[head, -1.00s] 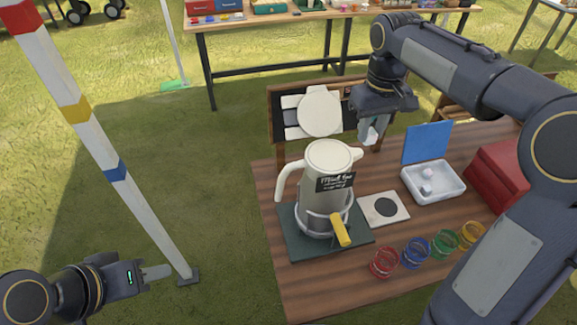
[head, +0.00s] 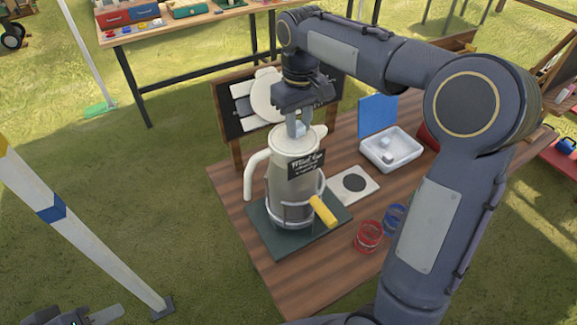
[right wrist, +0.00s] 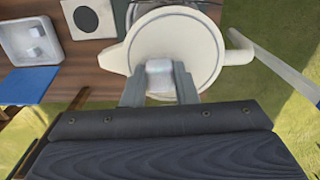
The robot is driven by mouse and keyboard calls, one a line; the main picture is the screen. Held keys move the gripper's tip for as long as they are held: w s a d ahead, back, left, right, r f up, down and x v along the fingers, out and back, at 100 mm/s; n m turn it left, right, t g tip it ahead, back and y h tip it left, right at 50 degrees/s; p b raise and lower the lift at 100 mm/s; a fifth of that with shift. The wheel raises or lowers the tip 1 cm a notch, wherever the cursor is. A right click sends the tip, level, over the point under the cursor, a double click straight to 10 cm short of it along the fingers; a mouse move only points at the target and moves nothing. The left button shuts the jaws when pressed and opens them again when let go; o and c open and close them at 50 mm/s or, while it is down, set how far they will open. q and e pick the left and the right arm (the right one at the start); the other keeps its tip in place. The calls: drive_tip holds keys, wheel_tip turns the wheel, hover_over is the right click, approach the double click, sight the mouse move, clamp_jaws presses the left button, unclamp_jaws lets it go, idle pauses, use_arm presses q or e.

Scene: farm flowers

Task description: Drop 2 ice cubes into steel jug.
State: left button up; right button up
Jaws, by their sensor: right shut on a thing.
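The pale jug (head: 292,185) stands upright in a ring holder with a yellow handle, a dark label on its side. Its round top (right wrist: 180,48) fills the upper middle of the right wrist view. My right gripper (head: 299,127) points down over the jug's top, shut on an ice cube (right wrist: 160,76). In the head view the fingertips and cube overlap the jug's rim; I cannot tell their height above it. More ice cubes (right wrist: 34,52) lie in the white tray (head: 372,155), right of the jug. My left gripper (head: 104,316) shows only partly at the bottom left, away from the table.
A blue panel (head: 377,115) stands behind the tray. A white plate with a dark disc (head: 353,183) lies right of the jug. Red (head: 368,237) and blue (head: 394,217) rings stand at the front, near my right arm. A dark board (head: 236,122) stands behind the jug.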

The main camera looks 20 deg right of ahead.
drive_tip(key=o, duration=1)
drive_tip(key=shift+r, duration=0.15)
wheel_tip(320, 180, up, 8)
drive_tip(key=shift+f, duration=0.2)
drive_tip(key=s+f+m+t+y, duration=0.1)
drive_tip(key=s+f, duration=0.1)
drive_tip(key=s, duration=0.4)
drive_tip(key=s+f+t+y, duration=0.1)
drive_tip(key=s+f, duration=0.2)
drive_tip(key=s, duration=0.4)
drive_tip(key=s+f+m+t+y, duration=0.1)
drive_tip(key=s+f+t, duration=0.1)
drive_tip(key=s, duration=0.4)
drive_tip(key=shift+s+a+f+m, duration=0.15)
drive_tip(key=shift+s+f+m, duration=0.15)
drive_tip(key=shift+s+f, duration=0.1)
drive_tip(key=shift+m+t+y, duration=0.4)
drive_tip(key=shift+m+t, duration=0.3)
drive_tip(key=shift+t, duration=0.1)
drive_tip(key=s+a+f, duration=0.1)
drive_tip(key=s+f, duration=0.2)
drive_tip(key=s+a+f, duration=0.1)
drive_tip(key=s+f, duration=0.1)
drive_tip(key=shift+a+f, duration=0.25)
drive_tip(key=shift+a, duration=0.05)
